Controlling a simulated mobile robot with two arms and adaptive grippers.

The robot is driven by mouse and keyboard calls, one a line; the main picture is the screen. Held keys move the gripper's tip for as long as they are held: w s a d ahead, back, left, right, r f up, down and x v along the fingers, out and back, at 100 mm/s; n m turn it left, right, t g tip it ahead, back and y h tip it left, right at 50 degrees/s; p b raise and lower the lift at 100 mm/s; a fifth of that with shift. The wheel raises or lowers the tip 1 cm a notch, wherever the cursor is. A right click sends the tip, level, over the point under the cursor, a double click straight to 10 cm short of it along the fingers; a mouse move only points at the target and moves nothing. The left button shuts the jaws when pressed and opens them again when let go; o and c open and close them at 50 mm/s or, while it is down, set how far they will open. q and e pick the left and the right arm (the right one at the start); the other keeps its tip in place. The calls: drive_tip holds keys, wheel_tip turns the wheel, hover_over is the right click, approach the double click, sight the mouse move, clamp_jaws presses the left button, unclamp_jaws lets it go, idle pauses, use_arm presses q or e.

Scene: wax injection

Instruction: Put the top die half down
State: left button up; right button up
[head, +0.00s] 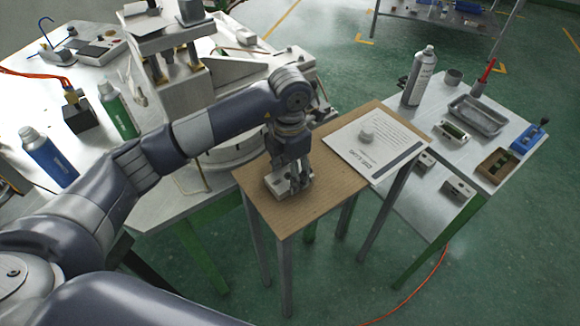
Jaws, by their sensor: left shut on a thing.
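My left gripper (292,172) points down over the left part of a small brown-topped table (257,205). It is shut on the top die half (276,184), a light metal block low between and beside the fingers. The block is at or just above the brown surface; I cannot tell whether it touches. The fingers hide part of it. My right gripper is not in view.
A metal table (408,121) at right holds a spray can (418,76), a grey tray (476,114) and small parts. The machine (187,85) stands behind my arm.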

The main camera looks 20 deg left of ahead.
use_arm(q)
drive_tip(key=shift+f, duration=0.1)
drive_tip(key=o, duration=1.3)
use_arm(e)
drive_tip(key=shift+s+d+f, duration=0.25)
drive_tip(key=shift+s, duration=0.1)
